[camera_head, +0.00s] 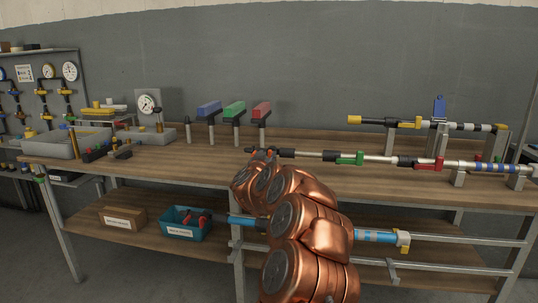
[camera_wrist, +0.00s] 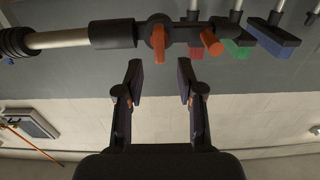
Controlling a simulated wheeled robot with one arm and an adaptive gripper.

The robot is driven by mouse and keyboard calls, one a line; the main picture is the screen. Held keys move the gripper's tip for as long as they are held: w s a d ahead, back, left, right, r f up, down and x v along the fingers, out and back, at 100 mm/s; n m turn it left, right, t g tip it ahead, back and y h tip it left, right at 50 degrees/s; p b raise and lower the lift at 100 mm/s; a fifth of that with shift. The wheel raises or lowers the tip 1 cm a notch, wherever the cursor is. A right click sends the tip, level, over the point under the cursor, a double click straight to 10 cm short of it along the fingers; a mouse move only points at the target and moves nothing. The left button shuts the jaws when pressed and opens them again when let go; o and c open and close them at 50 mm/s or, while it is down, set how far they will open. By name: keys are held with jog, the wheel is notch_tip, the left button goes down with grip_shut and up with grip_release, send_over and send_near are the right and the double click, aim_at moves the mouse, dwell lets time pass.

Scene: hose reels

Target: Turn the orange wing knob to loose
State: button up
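The orange wing knob (camera_wrist: 158,43) sits on the black fitting (camera_wrist: 185,36) of a pipe in the wrist view. Its wing stands roughly upright in that picture; no loose or tight mark can be read. An orange stub (camera_wrist: 211,42) sticks out of the same fitting to the right. In the head view a small orange part (camera_head: 269,152) shows at the left end of the front pipe, just above my copper arm. My gripper (camera_wrist: 157,70) is open and empty, its two fingers either side of the knob's line and apart from it. My arm hides the gripper in the head view.
Blue (camera_head: 209,108), green (camera_head: 234,109) and red (camera_head: 261,109) blocks on posts stand behind the pipe. The front pipe (camera_head: 310,154) runs right with green (camera_head: 350,158) and red (camera_head: 430,164) levers. A second pipe (camera_head: 465,126) lies behind. Grey trays stand left.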

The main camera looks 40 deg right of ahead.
aim_at(269, 152)
jog(key=shift+x, duration=1.75)
grip_shut()
